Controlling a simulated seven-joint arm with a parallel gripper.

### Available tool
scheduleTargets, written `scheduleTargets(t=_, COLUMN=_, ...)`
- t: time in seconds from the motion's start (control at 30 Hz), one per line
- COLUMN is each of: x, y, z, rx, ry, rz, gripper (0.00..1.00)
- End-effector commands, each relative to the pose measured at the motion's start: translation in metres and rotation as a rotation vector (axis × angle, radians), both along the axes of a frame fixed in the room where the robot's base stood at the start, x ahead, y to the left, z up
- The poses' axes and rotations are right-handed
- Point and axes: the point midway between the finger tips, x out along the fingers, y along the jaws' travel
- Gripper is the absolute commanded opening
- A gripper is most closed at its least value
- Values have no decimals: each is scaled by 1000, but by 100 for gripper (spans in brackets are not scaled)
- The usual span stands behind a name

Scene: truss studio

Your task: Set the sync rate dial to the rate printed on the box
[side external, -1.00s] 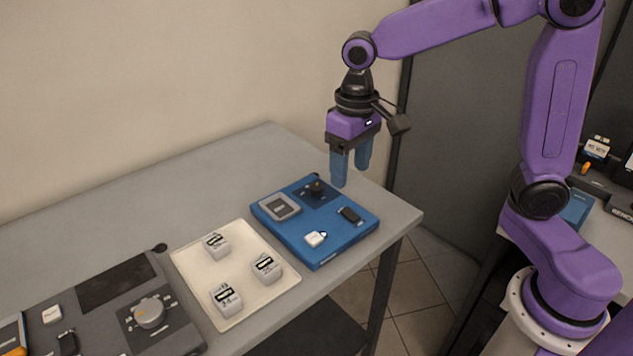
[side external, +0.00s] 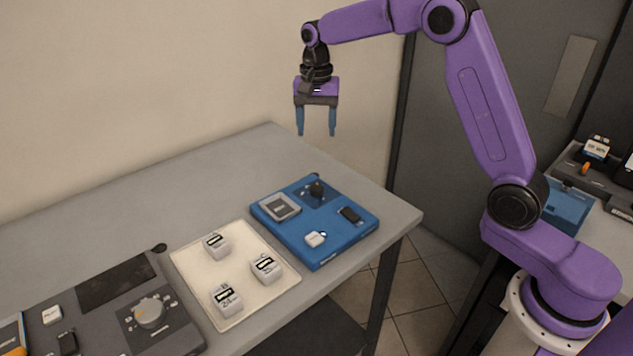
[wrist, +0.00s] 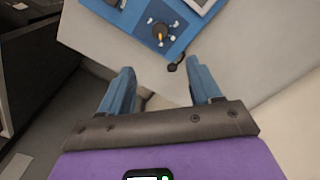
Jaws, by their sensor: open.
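A blue device (side external: 318,247) lies near the right end of the table, with a black knob (side external: 316,189) on its far part. In the wrist view the knob (wrist: 160,30) has an orange pointer and small white marks around it. A dark grey device (side external: 103,318) at the left front carries a grey dial (side external: 150,312) with an orange mark. Small white labelled boxes (side external: 266,266) sit on the cream tray (side external: 205,290); their print is too small to read surely. Which dial is the sync rate dial cannot be told. My gripper (side external: 316,134) is open and empty, above and behind the blue device.
The blue device also carries a grey panel (side external: 281,206), a white piece (side external: 315,239) and a black piece (side external: 350,215). Another white box (side external: 597,147) stands on equipment at the far right. The table's back left is clear. A wall stands behind the table.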

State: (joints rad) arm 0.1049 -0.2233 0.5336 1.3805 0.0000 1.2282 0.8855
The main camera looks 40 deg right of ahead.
Motion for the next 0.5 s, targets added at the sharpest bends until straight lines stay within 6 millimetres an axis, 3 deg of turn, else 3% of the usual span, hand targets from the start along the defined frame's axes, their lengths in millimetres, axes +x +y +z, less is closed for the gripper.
scheduleTargets(t=0.5, x=-1, y=0, z=-95, rx=-1, ry=5, rz=3, gripper=63)
